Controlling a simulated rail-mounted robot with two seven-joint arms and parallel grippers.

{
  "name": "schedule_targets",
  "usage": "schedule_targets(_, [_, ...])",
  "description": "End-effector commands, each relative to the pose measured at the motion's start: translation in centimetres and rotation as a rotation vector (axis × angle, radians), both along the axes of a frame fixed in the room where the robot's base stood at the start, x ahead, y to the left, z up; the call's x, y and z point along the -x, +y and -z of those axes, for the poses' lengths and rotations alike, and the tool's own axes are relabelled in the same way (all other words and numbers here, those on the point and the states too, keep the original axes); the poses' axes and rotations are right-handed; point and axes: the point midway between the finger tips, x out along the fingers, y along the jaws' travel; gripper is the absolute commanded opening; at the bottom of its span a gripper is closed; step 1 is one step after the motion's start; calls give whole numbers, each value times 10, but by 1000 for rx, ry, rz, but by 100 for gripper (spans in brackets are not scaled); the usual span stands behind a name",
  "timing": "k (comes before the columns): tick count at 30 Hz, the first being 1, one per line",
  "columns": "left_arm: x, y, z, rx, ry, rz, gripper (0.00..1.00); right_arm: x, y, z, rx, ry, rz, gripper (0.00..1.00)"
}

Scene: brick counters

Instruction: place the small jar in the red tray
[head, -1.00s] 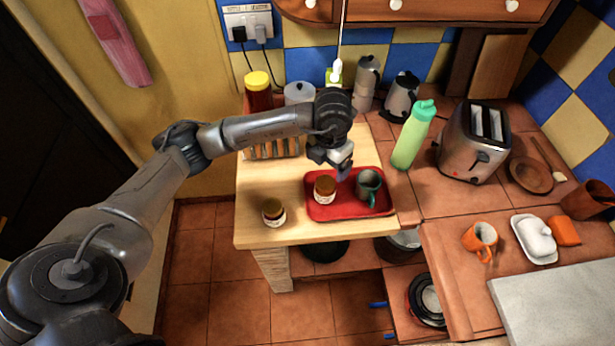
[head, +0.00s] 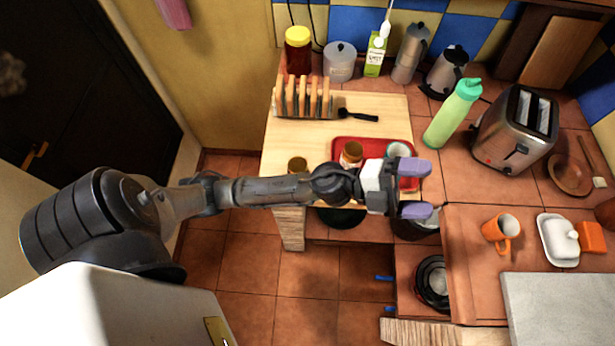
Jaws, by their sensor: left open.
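The red tray (head: 374,145) lies on the light wooden worktop, partly covered by my left arm. A small brown jar with a pale label (head: 351,153) stands in the tray at its left. A similar small jar (head: 297,164) is on the wood left of the tray, its lower part hidden by my arm. A grey-green mug (head: 398,151) is in the tray's right part. My left gripper (head: 420,190) is open and empty, its purple-tipped fingers pointing right, over the tray's front right area in the picture. My right gripper is out of view.
A toast rack (head: 303,97) and a black utensil (head: 358,116) lie behind the tray. A green bottle (head: 453,115) and a toaster (head: 515,128) stand to the right. An orange mug (head: 501,232) is on the tiled counter. Wood left of the toast rack's front is bare.

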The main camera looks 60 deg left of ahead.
Motion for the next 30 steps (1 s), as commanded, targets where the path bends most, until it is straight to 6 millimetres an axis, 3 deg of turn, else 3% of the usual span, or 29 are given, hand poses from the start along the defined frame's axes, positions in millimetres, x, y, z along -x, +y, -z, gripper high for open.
schedule_targets(4, [-4,48,29,274,290,-305,88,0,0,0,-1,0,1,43])
schedule_targets(7, [4,80,70,398,533,-502,88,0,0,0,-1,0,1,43])
schedule_targets(12, [52,115,154,497,1004,-783,88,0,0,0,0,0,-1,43])
schedule_targets(15, [95,122,196,497,1275,-893,88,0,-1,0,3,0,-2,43])
schedule_targets(19, [151,120,232,459,1575,-971,88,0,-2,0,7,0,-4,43])
schedule_targets(24, [203,113,252,396,1830,-1005,88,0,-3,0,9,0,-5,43])
schedule_targets(30, [227,110,258,361,1939,-1009,88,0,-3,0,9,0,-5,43])
